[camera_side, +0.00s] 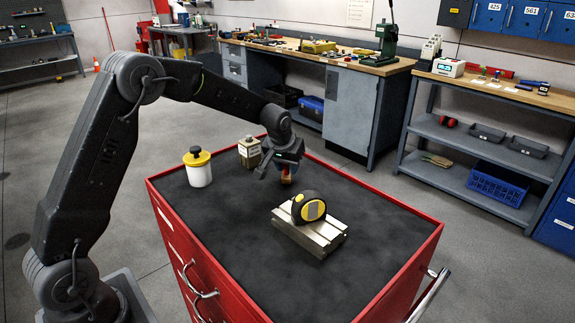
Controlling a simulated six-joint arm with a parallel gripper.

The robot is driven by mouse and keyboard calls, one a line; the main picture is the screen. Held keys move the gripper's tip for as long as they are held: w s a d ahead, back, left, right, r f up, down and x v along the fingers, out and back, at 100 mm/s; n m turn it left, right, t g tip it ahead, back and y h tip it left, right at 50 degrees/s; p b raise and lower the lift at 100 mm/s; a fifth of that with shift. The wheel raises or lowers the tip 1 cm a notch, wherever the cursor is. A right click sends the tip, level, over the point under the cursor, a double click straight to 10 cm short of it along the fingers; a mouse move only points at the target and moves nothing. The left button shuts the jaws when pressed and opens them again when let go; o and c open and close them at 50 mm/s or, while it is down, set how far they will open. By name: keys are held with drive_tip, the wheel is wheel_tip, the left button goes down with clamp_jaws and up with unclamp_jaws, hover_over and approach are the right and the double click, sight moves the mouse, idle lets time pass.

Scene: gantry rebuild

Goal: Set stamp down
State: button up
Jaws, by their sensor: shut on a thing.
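My gripper (285,171) points down above the far part of the dark cabinet top, behind the grooved metal block. It is shut on a small reddish-brown thing, which looks like the stamp (287,178). The stamp is mostly hidden by the fingers. I cannot tell whether its underside touches the mat or hangs just above it.
The red cabinet's dark mat (230,270) has free room at the front and right. A yellow-black tape measure (313,209) sits on a grooved metal block (322,238). A white yellow-lidded pot (199,172) and an olive-beige canister (249,153) stand left of my gripper.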

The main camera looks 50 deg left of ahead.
drive_tip(key=shift+f, duration=0.15)
drive_tip(key=o, duration=0.9)
drive_tip(key=shift+o, duration=0.2)
drive_tip(key=s+d+r+m, duration=0.1)
drive_tip(key=s+d+r, duration=0.2)
drive_tip(key=s+r, duration=0.4)
drive_tip(key=s+d+r, duration=0.3)
drive_tip(key=s+r, duration=0.2)
drive_tip(key=r, duration=0.4)
drive_tip(key=s+d+f+m+h, duration=0.1)
drive_tip(key=s+d+m, duration=0.1)
drive_tip(key=s, duration=0.9)
drive_tip(key=s+d+f+m+t, duration=0.1)
drive_tip(key=s+d, duration=0.3)
drive_tip(key=s, duration=0.6)
drive_tip(key=shift+s+f+m+t+h, duration=0.2)
drive_tip(key=shift+s+m+t+h, duration=0.1)
drive_tip(key=shift+s+m+h, duration=0.1)
